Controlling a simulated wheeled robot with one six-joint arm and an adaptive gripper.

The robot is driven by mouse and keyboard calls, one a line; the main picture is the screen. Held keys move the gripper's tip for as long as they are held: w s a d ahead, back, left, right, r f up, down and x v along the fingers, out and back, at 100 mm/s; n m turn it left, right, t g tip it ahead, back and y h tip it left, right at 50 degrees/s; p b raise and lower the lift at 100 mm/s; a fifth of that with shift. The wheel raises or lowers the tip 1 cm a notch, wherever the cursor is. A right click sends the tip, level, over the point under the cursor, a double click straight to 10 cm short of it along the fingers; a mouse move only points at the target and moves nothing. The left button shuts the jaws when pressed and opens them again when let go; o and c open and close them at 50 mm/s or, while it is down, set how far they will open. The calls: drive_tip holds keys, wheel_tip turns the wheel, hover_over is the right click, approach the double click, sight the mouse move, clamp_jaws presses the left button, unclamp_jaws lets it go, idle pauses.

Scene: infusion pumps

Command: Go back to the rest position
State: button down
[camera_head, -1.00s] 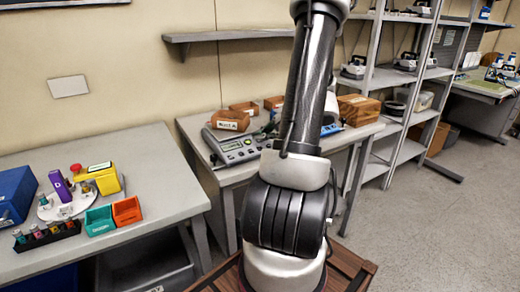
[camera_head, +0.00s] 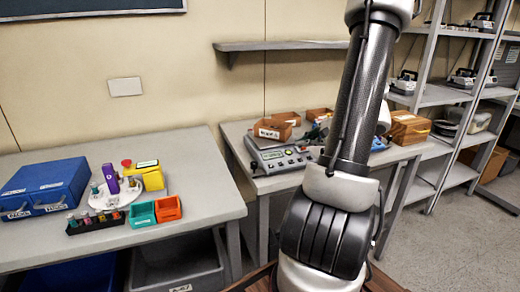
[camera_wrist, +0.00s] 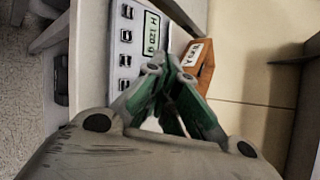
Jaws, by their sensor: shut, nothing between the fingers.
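My gripper (camera_wrist: 172,72) shows in the wrist view with its green-sided fingers together and nothing between them. Beyond the fingertips in that view lie a grey device (camera_wrist: 124,50) with a lit display and buttons, and an orange-brown labelled bin (camera_wrist: 197,66). In the head view my arm rises through the right of the picture and its gripper end is not clearly seen. The same grey device (camera_head: 280,158) stands on the middle table, left of my arm. The labelled bin (camera_head: 272,129) is just behind it.
The left table (camera_head: 200,200) holds a blue case (camera_head: 45,188), a purple item (camera_head: 110,178), a yellow device (camera_head: 150,178), a teal bin (camera_head: 141,214) and an orange bin (camera_head: 168,209). A wooden box (camera_head: 408,127) sits right of my arm. Metal shelves (camera_head: 440,95) stand at right.

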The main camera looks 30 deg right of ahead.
drive_tip(key=s+a+n+g, duration=0.75)
drive_tip(key=s+a, duration=0.25)
drive_tip(key=s, duration=0.3)
drive_tip(key=s+a+r+n+t+h, duration=0.1)
drive_tip(key=a+r+n+h, duration=0.3)
drive_tip(key=a+r+n, duration=0.8)
drive_tip(key=shift+s+r+n, duration=0.45)
drive_tip(key=shift+r, duration=0.25)
